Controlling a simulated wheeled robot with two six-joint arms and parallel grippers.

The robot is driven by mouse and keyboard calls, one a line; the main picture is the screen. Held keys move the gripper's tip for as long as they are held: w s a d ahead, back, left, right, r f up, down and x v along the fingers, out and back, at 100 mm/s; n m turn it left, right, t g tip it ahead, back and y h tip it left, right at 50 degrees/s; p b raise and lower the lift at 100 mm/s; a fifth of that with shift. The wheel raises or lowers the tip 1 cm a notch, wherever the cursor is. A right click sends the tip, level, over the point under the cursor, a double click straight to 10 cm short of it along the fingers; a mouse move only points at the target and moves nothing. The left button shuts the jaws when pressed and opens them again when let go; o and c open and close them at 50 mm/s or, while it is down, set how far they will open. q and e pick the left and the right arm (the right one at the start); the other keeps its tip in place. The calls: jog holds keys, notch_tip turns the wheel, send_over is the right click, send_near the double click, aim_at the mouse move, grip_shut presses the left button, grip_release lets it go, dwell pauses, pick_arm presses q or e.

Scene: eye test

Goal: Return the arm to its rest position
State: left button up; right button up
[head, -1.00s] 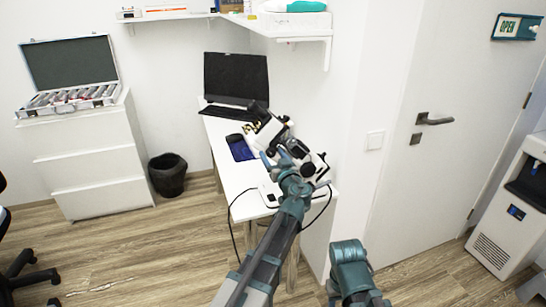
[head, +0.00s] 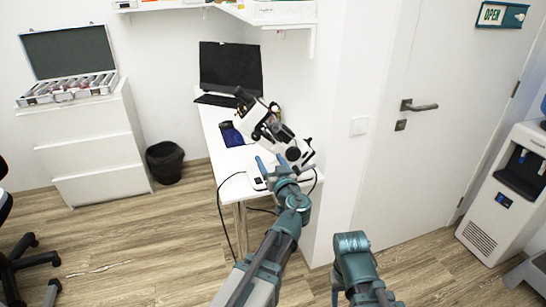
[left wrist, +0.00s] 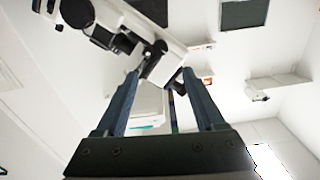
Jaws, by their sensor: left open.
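My left arm comes up from the bottom of the head view. Its left gripper (head: 272,163) is open, its two blue fingers pointing up over the near part of a narrow white desk (head: 232,187). In the left wrist view the fingers of the left gripper (left wrist: 162,75) stand apart with nothing gripped between them. A white and black microscope (head: 268,128) is on the desk just beyond the fingers. It also fills the upper left of the left wrist view (left wrist: 152,42). Part of my right arm (head: 352,262) shows at bottom centre; its gripper is out of view.
A black laptop (head: 231,68) and a dark blue item (head: 231,135) are on the desk. Cables hang from its near end. A drawer cabinet (head: 90,150) bears an open case (head: 66,88). A black bin (head: 164,162), door (head: 385,150) and water dispenser (head: 505,190) stand around open floor (head: 130,240).

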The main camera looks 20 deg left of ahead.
pick_arm(q)
jog(key=shift+s, duration=0.1)
jog(key=s+d+f+m+g+h+p, duration=0.2)
jog(key=s+d+f+g+h+p, duration=0.1)
jog(key=s+f+g+p, duration=0.65)
jog(key=s+d+f+m+g+h+p, duration=0.1)
jog(key=s+d+m+g+h, duration=0.4)
jog(key=s+d, duration=0.8)
jog(key=s+m+h, duration=0.1)
jog(key=s+m, duration=0.1)
jog(key=s, duration=0.1)
jog(key=shift+s+f+m+g, duration=0.25)
jog(key=shift+f+m+g, duration=0.1)
jog(key=shift+f+m, duration=0.05)
